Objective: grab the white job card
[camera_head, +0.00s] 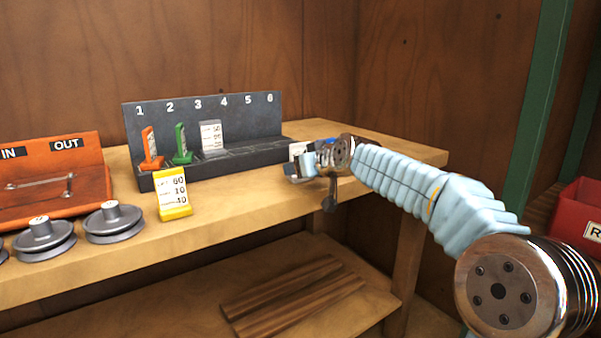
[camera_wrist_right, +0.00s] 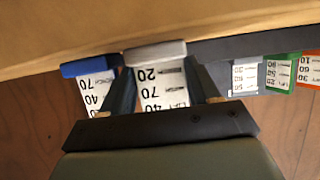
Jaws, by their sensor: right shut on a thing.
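The white job card (camera_wrist_right: 161,82) with printed numbers is between the two fingers of my right gripper (camera_wrist_right: 160,72) in the right wrist view. The gripper is shut on it, a finger at each side. In the head view, part of the white card (camera_head: 297,149) shows at the right end of the rack, mostly covered by my right gripper (camera_head: 303,166). Whether its base touches the table cannot be told. A blue card (camera_wrist_right: 95,84) stands right beside it, close to one finger; its top also peeks out in the head view (camera_head: 329,142). My left gripper is not in view.
A dark rack (camera_head: 255,112) numbered 1 to 6 holds orange (camera_head: 150,146), green (camera_head: 181,143) and grey (camera_head: 211,136) cards. A yellow card (camera_head: 173,192) stands before it on the wooden bench (camera_head: 260,200). Pulleys (camera_head: 114,221) and an orange IN/OUT holder (camera_head: 50,170) are at left.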

